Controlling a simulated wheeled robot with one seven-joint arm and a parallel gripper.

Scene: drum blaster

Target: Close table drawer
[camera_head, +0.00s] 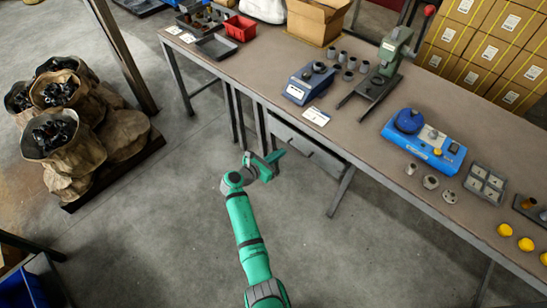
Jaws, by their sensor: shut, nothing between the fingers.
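The long brown-topped table (345,137) runs diagonally from the upper left to the lower right. Its grey drawer (306,148) is under the front edge, near the middle of the picture. The drawer's front faces the aisle; how far it stands out from the table is hard to tell. My gripper (276,158) is at the end of my green arm, just left of the drawer, in front of the table. It is small in this view, shut and empty. I see no clear contact between it and the drawer.
On the table are a blue scale (310,82), a green press (385,68) and a blue device (424,140). Sacks of dark parts (58,120) stand on a pallet at left. The grey floor (150,220) between is clear.

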